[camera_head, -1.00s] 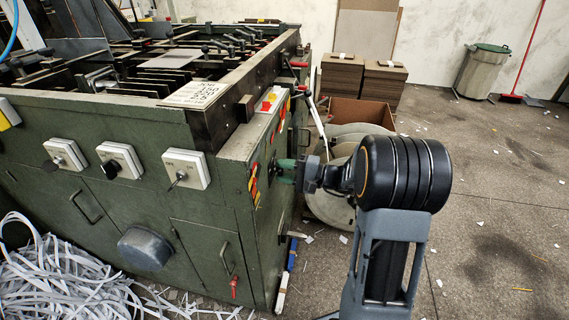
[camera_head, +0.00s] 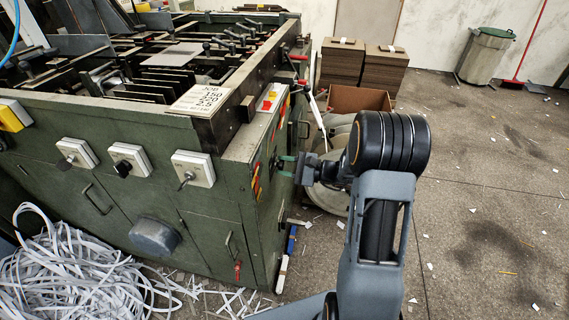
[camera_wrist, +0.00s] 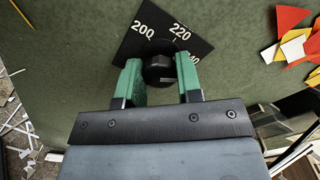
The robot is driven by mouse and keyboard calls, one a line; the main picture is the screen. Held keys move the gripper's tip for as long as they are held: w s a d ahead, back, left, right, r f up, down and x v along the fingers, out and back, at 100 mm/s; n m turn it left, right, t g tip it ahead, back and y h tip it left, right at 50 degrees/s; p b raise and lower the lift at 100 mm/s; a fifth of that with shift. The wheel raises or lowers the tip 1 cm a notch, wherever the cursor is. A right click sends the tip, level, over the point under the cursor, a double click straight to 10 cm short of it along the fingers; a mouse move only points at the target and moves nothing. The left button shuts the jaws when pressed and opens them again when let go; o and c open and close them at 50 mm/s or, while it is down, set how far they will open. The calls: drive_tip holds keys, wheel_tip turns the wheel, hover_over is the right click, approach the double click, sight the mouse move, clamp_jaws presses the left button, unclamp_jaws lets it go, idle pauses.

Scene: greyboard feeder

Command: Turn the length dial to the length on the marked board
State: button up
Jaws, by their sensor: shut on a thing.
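The length dial (camera_wrist: 158,68) is a black round knob in the wrist view, with a light mark low on its face. It sits on a black scale plate (camera_wrist: 150,22) showing 200, 220 and a partly hidden number ending in 40. My gripper (camera_wrist: 160,80) has its green fingers on either side of the knob, shut on it. In the head view my gripper (camera_head: 286,166) is at the green machine's side panel, and the dial is hidden there. The marked board (camera_head: 201,98), a white card headed JOB, lies on the machine's top corner; its figures are too small to read surely.
Three switches (camera_head: 193,168) are on the machine's front. Red and yellow labels (camera_wrist: 296,40) are right of the dial. Paper strips (camera_head: 80,265) heap at the lower left. A cardboard box (camera_head: 358,99) and stacked boards (camera_head: 362,65) stand behind my arm. Floor at right is mostly clear.

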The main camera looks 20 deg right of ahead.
idle(0.4)
drive_tip(key=o, duration=0.9)
drive_tip(key=shift+o, duration=0.2)
drive_tip(key=p+v, duration=0.1)
drive_tip(key=v, duration=1.2)
drive_tip(key=shift+s+d+p, duration=0.2)
drive_tip(key=shift+d+p, duration=0.1)
drive_tip(key=shift+d, duration=0.05)
